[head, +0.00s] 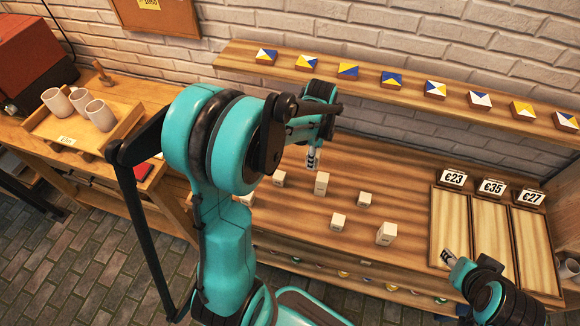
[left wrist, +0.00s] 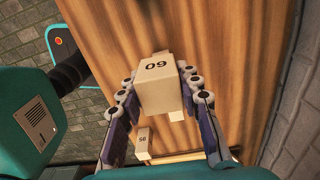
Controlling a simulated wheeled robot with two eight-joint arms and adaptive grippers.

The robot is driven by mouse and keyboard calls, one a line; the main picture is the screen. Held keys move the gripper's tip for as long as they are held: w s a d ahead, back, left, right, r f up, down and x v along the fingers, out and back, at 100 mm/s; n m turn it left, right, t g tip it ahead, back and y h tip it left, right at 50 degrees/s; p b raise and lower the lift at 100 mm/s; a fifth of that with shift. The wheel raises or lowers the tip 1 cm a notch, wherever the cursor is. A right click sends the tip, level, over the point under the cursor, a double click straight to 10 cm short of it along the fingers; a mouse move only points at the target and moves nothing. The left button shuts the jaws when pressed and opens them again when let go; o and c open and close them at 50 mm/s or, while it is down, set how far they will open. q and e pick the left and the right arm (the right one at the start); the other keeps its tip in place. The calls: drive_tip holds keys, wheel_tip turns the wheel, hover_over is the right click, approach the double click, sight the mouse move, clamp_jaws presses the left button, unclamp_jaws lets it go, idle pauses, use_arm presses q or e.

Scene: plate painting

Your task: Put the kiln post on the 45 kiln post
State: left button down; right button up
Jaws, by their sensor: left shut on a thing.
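My left gripper (head: 313,162) is over the middle of the wooden table, among several pale kiln posts. In the left wrist view its fingers (left wrist: 165,105) are shut on a pale block-shaped kiln post (left wrist: 161,96), whose top number reads as 60 or 09 depending on which way up it is. A smaller-looking post (left wrist: 143,140) with a number I cannot read surely lies below it. In the head view, posts stand at the left (head: 279,178), middle (head: 364,200) and front right (head: 386,233). I cannot pick out the 45 post. My right gripper (head: 449,257) is over the price trays; its jaws are unclear.
Three wooden trays (head: 450,230) with price cards stand at the right. A back shelf (head: 380,87) carries several painted tiles. A tray of cups (head: 50,127) is on the left bench. The table between the posts and the trays is clear.

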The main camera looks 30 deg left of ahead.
use_arm(q)
drive_tip(key=b, duration=0.3)
hover_over(279, 175)
wheel_tip(279, 175, down, 7)
drive_tip(key=shift+w+r, duration=0.1)
drive_tip(key=shift+f+b, duration=0.7)
drive_tip(key=shift+f, duration=1.35)
drive_tip(key=shift+f, duration=0.1)
drive_tip(key=c, duration=1.1)
unclamp_jaws()
drive_tip(key=shift+o, duration=0.2)
